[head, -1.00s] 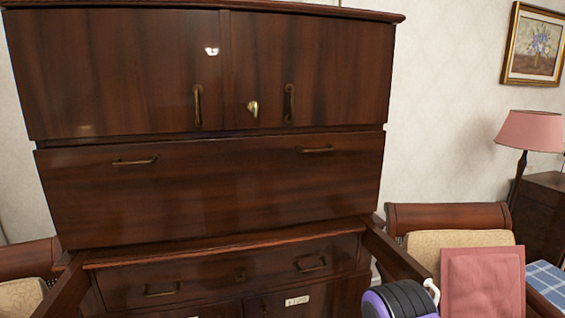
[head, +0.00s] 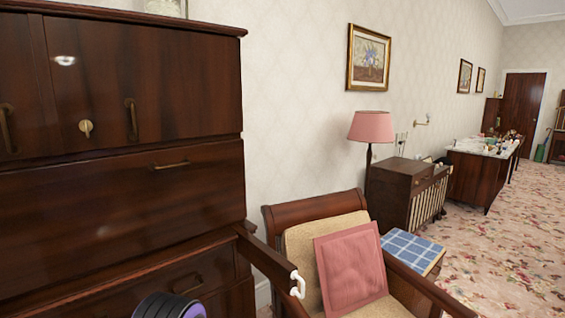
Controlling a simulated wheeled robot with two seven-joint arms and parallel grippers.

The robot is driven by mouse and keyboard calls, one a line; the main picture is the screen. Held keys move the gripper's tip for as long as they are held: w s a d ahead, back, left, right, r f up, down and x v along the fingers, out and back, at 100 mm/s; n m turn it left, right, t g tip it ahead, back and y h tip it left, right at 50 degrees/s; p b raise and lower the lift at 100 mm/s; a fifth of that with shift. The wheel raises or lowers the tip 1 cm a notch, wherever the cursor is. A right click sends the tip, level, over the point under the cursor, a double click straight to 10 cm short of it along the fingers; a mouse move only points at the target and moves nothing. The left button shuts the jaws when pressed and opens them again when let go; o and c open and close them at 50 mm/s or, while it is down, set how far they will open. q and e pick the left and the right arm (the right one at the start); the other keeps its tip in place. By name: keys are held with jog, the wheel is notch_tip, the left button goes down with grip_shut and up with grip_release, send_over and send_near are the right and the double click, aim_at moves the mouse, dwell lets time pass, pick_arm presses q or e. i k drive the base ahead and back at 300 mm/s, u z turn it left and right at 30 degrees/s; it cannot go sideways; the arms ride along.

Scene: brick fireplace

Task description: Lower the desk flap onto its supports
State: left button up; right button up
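The desk flap (head: 110,215) is a broad dark brown panel, standing upright and shut against the desk front at the left. One brass handle (head: 170,165) shows near its top right edge. The flap's left part is outside the picture. The left support is out of view. Neither gripper is in view; a black and purple rounded part at the bottom edge may be mine.
Upper cabinet doors (head: 180,80) are shut above the flap; a drawer (head: 165,285) lies below. An armchair (head: 300,235) with a pink cushion (head: 349,268) stands close on the right. A lamp (head: 370,127) and low cabinet (head: 400,185) stand behind. Carpet (head: 490,245) at the right is clear.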

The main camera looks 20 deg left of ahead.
aim_at(61, 221)
jog(key=z, duration=0.6)
jog(key=k, duration=1.15)
jog(key=u, duration=1.25)
jog(key=i, duration=0.65)
